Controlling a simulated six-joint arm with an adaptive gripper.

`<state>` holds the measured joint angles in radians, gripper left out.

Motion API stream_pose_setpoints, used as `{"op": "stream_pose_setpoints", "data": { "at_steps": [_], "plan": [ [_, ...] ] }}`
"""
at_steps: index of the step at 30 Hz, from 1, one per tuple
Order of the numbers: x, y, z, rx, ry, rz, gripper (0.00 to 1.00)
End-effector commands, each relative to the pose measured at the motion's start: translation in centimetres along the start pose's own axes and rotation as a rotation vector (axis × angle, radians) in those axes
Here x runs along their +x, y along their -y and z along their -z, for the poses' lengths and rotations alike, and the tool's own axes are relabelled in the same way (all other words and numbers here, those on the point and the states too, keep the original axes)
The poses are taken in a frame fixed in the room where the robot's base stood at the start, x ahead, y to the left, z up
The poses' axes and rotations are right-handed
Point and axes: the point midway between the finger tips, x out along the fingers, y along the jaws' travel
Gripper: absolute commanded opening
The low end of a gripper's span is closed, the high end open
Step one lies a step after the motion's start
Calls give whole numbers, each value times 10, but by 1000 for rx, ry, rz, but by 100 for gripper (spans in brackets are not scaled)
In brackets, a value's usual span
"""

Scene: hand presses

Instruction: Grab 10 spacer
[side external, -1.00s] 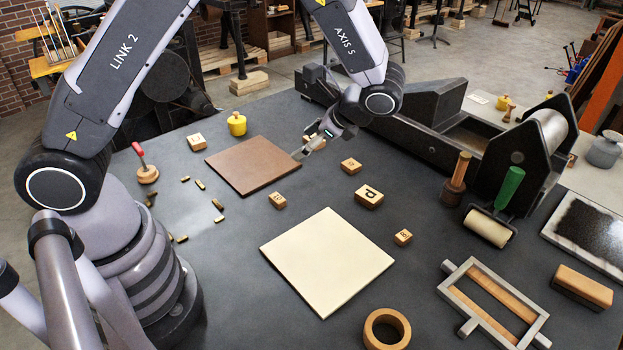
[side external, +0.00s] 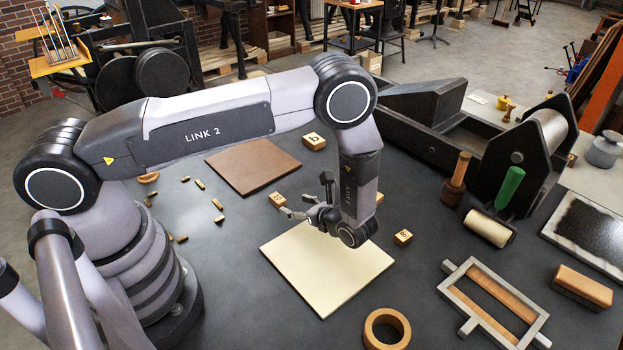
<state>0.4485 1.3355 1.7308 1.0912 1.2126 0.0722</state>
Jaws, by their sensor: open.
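Several small wooden blocks with dark marks lie on the dark table; the marks are too small to read for certain, so I cannot tell which one is the 10 spacer. One block (side external: 278,200) is just left of my gripper (side external: 306,196), between the brown board and the cream board. My gripper is open and empty, with its fingers spread toward the left, above the far edge of the cream board. Another block (side external: 403,237) is right of that board, and one (side external: 314,141) is behind the brown board. A block (side external: 379,198) is mostly hidden behind my arm.
The brown board (side external: 252,166) and cream board (side external: 330,275) lie flat. Small brass pieces (side external: 218,204) are at left. A press (side external: 525,150), a green-handled roller (side external: 490,226), a metal frame (side external: 492,303) and a wooden ring (side external: 387,328) are at right and front.

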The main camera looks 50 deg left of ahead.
Motion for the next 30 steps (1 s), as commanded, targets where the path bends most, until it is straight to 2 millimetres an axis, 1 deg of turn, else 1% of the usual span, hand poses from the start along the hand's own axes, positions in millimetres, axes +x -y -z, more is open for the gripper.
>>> {"op": "stream_pose_setpoints", "data": {
  "at_steps": [5,13,16,22,23,30],
  "plan": [
    [13,-2,0,1,1,-3,58],
    [52,-7,1,0,0,-4,58],
    [59,-6,1,1,0,-2,58],
    [59,-6,1,0,-1,-1,58],
    [59,-6,1,0,-1,-1,56],
    [59,-6,1,0,-1,-1,25]
  ]
}}
